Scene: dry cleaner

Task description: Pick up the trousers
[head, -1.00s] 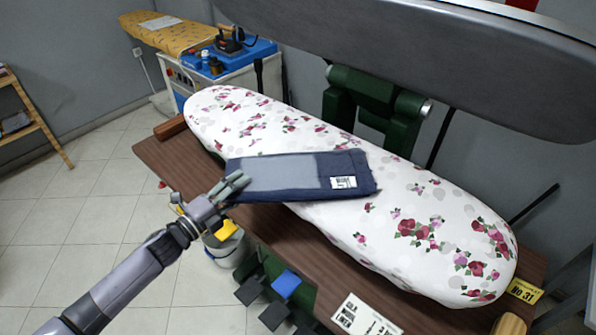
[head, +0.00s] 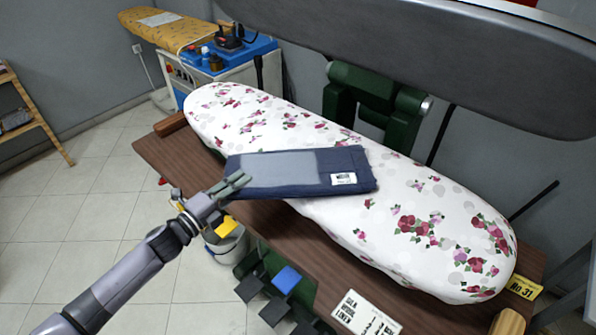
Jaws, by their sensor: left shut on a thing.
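The folded navy trousers (head: 350,163) lie across the flower-patterned pressing board (head: 420,196), with a lighter grey-blue panel on top and a white label near their right end. Their front left part reaches past the board's near edge. My left gripper (head: 238,184) comes in from the lower left and is shut on the trousers at their near left corner. The fingertips partly cover that corner. My right gripper is not in view.
A dark press head (head: 400,50) hangs over the back of the board. The brown wooden table (head: 180,160) runs under it, with a printed sign (head: 366,315) at the front. A white bucket (head: 228,243) and pedals (head: 287,280) are below.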

